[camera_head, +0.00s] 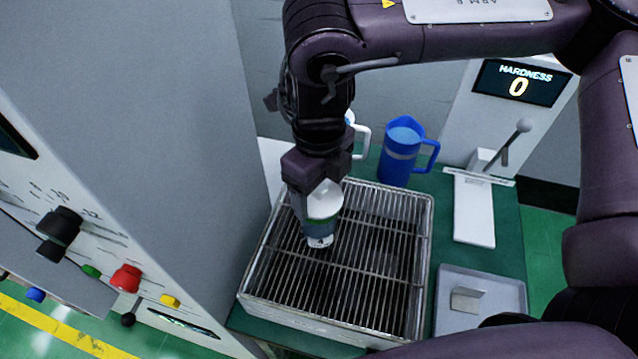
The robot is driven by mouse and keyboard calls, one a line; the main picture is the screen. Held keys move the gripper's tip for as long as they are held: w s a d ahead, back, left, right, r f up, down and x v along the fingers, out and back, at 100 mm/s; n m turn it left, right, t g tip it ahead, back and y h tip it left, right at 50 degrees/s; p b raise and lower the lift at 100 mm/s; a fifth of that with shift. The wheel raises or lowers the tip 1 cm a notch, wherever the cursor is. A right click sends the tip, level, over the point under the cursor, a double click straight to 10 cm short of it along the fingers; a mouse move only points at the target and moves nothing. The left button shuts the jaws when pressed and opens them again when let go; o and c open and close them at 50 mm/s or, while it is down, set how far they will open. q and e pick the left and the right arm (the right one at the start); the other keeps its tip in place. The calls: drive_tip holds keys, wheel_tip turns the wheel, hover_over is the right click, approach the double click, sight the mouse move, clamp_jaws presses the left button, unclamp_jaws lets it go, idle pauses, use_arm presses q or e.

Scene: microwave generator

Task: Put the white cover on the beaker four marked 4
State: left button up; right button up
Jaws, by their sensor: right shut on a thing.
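The beaker marked 4 (320,240) stands on the wire rack (385,262), near its left middle, with its mark facing me. The white cover (325,200) shows at the beaker's top, between the fingers of my right gripper (318,198). My right gripper points down from above and is shut on the white cover. I cannot tell whether the cover is fully seated on the rim or just above it. The gripper hides the back and left of the cover. My left gripper is not in view.
A blue jug (398,155) stands behind the rack, with a white-handled vessel (360,138) partly hidden beside it. A hardness device (474,208) and a grey tray (480,285) are at the right. A tall grey machine with a control panel (75,250) borders the left.

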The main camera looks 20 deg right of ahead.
drive_tip(key=shift+f, duration=0.4)
drive_tip(key=o, duration=1.1)
drive_tip(key=shift+c, duration=0.2)
drive_tip(key=shift+o, duration=0.2)
drive_tip(key=shift+r+p, duration=3.5)
drive_tip(key=shift+r, duration=0.05)
